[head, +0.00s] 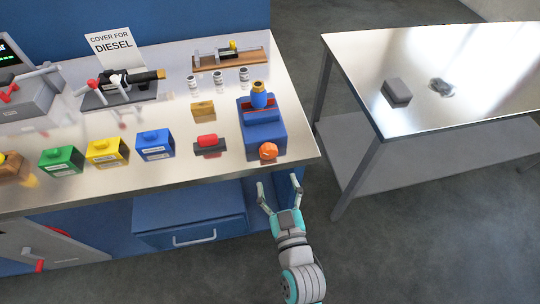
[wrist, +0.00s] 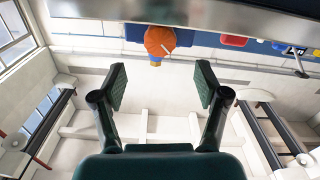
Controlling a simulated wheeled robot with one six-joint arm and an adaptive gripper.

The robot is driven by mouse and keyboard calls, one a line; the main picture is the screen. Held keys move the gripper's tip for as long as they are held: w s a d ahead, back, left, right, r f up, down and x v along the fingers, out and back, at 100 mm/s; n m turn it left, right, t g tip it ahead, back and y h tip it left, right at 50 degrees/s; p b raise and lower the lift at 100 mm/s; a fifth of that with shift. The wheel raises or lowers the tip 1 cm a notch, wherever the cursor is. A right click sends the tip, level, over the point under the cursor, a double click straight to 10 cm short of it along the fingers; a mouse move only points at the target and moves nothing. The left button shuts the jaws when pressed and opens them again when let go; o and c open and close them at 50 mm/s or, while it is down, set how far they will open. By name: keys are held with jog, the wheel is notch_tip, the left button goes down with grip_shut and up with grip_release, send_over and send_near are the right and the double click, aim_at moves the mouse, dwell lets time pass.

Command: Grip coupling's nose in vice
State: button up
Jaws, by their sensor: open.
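The vice (head: 263,137) is a blue block with red jaw strips on top, at the right end of the steel bench. A blue coupling with a brass-coloured end (head: 260,95) stands upright at its jaws; I cannot tell whether they clamp it. An orange knob (head: 267,151) is on the vice's front and shows in the wrist view (wrist: 158,41). My gripper (head: 280,185) is open and empty, in front of the bench edge and apart from the knob. In the wrist view, the knob lies beyond and between my fingertips.
Green (head: 61,160), yellow (head: 107,151) and blue (head: 155,144) boxes stand left of the vice, with a red-topped block (head: 208,145) nearer. A black nozzle (head: 130,79) lies behind. A second table (head: 430,110) stands right, across a floor gap.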

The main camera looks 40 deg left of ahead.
aim_at(269, 156)
jog(key=x, duration=0.9)
jog(key=c, duration=1.2)
